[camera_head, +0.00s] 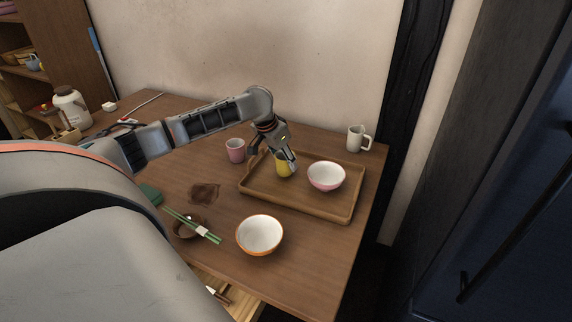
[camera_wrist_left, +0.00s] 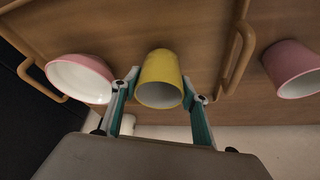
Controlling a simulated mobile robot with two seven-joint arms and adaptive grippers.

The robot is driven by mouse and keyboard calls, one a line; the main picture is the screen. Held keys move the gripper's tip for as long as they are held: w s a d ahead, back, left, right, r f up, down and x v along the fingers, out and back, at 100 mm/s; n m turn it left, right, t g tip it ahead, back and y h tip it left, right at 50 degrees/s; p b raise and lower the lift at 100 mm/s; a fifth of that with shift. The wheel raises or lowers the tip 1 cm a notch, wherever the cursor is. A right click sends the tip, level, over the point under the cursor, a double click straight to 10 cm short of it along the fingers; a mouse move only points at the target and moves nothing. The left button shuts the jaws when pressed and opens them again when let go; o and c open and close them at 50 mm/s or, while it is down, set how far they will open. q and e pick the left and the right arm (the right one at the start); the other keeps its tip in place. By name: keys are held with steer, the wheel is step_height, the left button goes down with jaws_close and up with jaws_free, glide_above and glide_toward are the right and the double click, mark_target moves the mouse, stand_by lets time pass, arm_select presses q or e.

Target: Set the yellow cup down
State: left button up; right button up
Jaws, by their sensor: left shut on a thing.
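The yellow cup (camera_head: 283,167) is at the left part of the wooden tray (camera_head: 292,199) in the head view. My left gripper (camera_head: 287,157) comes down over it from the upper left and is shut on it. In the left wrist view the yellow cup (camera_wrist_left: 160,80) sits between the two teal-padded fingers, its mouth facing the camera. Whether its base touches the tray cannot be told, as the fingers hide part of it. My right gripper is not in view.
A pink-and-white bowl (camera_head: 326,177) stands on the tray, right of the cup. A pink cup (camera_head: 235,150) stands left of the tray, a white mug (camera_head: 357,139) behind it. An orange-rimmed bowl (camera_head: 260,234) and green chopsticks (camera_head: 195,226) lie in front.

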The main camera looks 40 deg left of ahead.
arm_select(q)
steer(key=shift+f, duration=0.75)
steer(key=shift+r, duration=0.15)
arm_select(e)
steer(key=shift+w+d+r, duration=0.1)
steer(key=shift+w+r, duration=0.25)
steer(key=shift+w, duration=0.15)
arm_select(q)
steer(key=o, duration=1.2)
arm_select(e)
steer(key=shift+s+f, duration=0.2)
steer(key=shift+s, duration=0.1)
